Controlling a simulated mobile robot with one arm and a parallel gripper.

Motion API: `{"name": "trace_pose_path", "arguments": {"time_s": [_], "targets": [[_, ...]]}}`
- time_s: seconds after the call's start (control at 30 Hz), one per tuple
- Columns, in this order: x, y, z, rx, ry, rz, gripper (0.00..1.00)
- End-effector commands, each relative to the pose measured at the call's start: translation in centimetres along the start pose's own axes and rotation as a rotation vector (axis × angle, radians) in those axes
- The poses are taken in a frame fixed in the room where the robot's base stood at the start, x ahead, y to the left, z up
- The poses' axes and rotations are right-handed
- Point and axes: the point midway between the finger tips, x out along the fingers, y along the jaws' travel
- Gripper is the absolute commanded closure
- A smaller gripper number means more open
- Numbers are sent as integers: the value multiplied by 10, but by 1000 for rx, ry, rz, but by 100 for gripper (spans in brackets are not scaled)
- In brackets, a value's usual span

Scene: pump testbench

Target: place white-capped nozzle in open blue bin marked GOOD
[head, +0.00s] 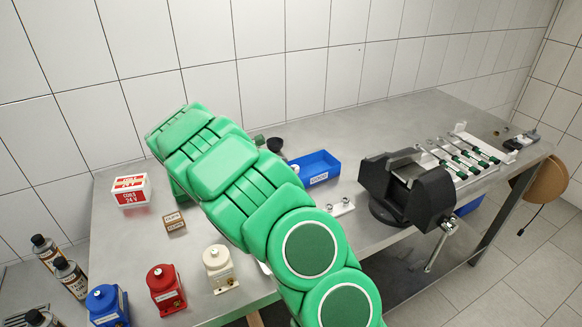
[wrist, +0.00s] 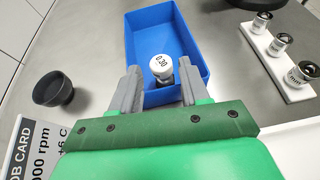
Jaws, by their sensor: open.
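The white-capped nozzle (wrist: 160,66), its cap marked 0.30, shows within the blue bin's outline in the wrist view, near the bin's near end. Its metal lower part is partly visible; whether it touches the bin floor cannot be told. The open blue bin (wrist: 193,28) also shows in the head view (head: 318,181), with a white label on its front. My gripper (wrist: 158,65) is open, its grey fingers on either side of the nozzle with visible gaps.
A white holder (wrist: 258,43) with several nozzles stands right of the bin. A black cup (wrist: 53,89) and a printed job card (wrist: 32,148) lie to the left. A black vise (head: 408,190) stands farther right in the head view.

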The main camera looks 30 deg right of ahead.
Motion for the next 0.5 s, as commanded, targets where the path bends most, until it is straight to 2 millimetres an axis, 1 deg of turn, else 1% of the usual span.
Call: {"name": "trace_pose_path", "arguments": {"time_s": [0.03,0.3,0.5], "targets": [[-7,0,0,-1,0,3,55],[-38,0,-1,0,1,3,55],[-51,0,0,0,1,0,55]]}}
